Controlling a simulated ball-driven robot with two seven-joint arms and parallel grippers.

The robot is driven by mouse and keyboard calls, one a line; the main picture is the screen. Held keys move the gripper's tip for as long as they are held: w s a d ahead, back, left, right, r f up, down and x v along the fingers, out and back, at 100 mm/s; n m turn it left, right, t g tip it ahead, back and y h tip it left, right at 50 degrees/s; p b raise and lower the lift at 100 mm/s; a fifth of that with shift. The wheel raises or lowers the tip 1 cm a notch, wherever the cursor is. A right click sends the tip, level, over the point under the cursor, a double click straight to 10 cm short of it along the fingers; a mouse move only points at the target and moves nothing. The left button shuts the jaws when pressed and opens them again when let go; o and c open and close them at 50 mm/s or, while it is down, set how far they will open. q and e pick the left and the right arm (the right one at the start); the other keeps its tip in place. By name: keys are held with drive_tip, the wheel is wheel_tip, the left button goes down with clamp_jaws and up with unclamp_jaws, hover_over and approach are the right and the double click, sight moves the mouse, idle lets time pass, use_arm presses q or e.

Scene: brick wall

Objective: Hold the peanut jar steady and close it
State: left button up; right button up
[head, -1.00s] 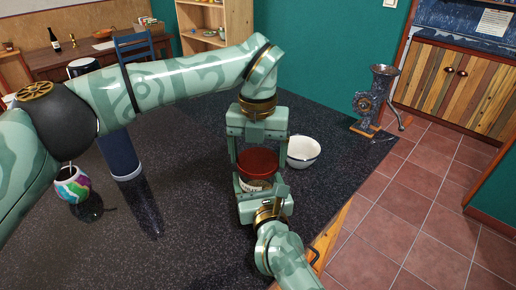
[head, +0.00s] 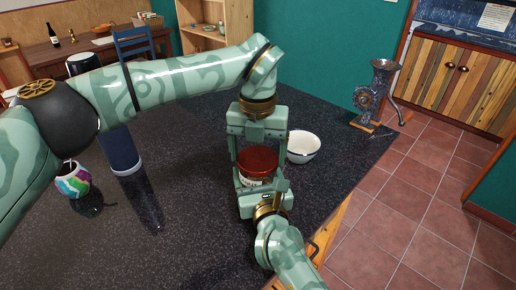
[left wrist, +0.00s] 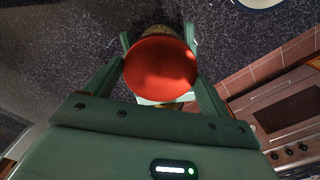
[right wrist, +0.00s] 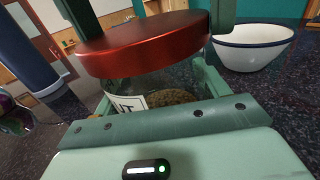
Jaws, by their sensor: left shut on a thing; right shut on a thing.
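The peanut jar (head: 253,182) is a small clear jar with a white label and brown contents, upright above the counter. It also shows in the right wrist view (right wrist: 130,103), between the fingers of my right gripper (head: 262,185), which is shut on its body. My left gripper (head: 258,153) comes from above, shut on the round red lid (head: 258,161).
A white bowl (head: 303,147) stands close behind and right of the jar. A metal grinder (head: 376,93) is at the counter's far right corner. A colourful cup (head: 73,180) and a dark blue cylinder (head: 121,153) stand at left. The dark counter (head: 170,255) is clear in front.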

drive_tip(key=c, duration=0.5)
use_arm(q)
drive_tip(key=m, duration=0.4)
drive_tip(key=shift+m, duration=0.4)
drive_tip(key=m, duration=0.6)
drive_tip(key=shift+m, duration=0.3)
drive_tip(key=m, duration=0.9)
drive_tip(key=shift+m, duration=0.3)
drive_tip(key=m, duration=0.6)
drive_tip(key=shift+w, duration=0.1)
drive_tip(key=m, duration=0.8)
drive_tip(key=shift+m, duration=0.3)
drive_tip(key=o, duration=0.9)
drive_tip(key=shift+f, duration=0.1)
